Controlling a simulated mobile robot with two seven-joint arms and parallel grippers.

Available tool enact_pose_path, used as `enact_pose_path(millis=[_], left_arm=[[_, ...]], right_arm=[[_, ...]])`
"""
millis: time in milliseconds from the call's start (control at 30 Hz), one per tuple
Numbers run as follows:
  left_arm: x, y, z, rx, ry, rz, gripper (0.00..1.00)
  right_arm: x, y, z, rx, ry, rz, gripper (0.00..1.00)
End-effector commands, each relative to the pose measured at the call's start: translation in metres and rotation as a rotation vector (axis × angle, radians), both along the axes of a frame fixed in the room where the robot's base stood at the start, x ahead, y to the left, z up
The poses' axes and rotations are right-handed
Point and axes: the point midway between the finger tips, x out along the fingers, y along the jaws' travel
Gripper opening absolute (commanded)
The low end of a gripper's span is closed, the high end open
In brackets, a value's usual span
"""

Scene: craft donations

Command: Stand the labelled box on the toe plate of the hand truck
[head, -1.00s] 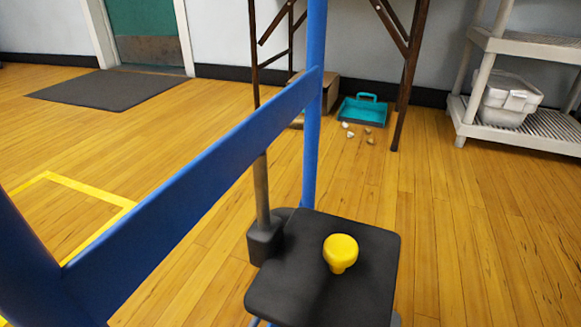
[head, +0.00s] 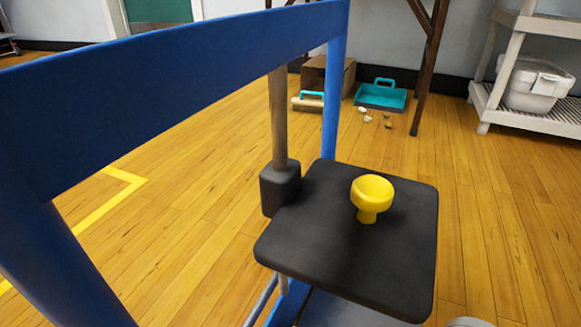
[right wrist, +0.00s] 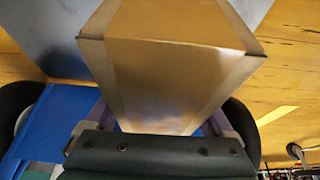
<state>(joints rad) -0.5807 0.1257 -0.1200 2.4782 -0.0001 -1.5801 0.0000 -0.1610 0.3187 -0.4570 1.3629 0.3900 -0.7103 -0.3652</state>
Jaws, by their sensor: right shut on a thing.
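A brown cardboard box (right wrist: 175,65) with paler taped edges fills the middle of the right wrist view. My right gripper (right wrist: 160,124) is shut on its near end, and no label shows on the visible faces. In the head view a blue frame (head: 170,72) with a wide crossbar and two posts stands close in front. It may be the hand truck, but I cannot tell. A grey-blue surface (right wrist: 45,45) lies behind the box in the right wrist view; I cannot tell whether it is the toe plate. My left gripper is not in view.
A black plate (head: 315,240) with a yellow knob (head: 372,196) and a grey pole (head: 278,120) stand beyond the crossbar. Farther back are a teal tray (head: 381,96), small scraps, another cardboard box (head: 318,75) and a shelf (head: 530,118). Floor at right is largely clear.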

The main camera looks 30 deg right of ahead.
Motion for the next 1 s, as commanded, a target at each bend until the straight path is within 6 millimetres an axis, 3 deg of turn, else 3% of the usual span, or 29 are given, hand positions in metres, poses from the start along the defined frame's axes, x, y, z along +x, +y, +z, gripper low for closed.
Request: enact_pose_path(millis=[267, 300, 400, 733, 1000], left_arm=[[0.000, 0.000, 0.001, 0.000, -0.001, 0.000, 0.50], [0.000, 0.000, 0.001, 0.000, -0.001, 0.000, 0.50], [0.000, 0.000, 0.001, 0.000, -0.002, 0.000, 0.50], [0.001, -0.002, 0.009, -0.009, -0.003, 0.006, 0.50], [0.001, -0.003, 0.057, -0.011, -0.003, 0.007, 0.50]], right_arm=[[0.000, 0.000, 0.000, 0.001, -0.001, 0.000, 0.00], [0.000, 0.000, -0.001, -0.001, 0.001, 0.000, 0.90], [0.000, 0.000, 0.000, 0.000, 0.000, 0.000, 1.00], [-0.001, -0.001, 0.008, 0.000, 0.000, 0.000, 1.00], [-0.015, -0.012, 0.057, -0.002, 0.001, 0.002, 1.00]])
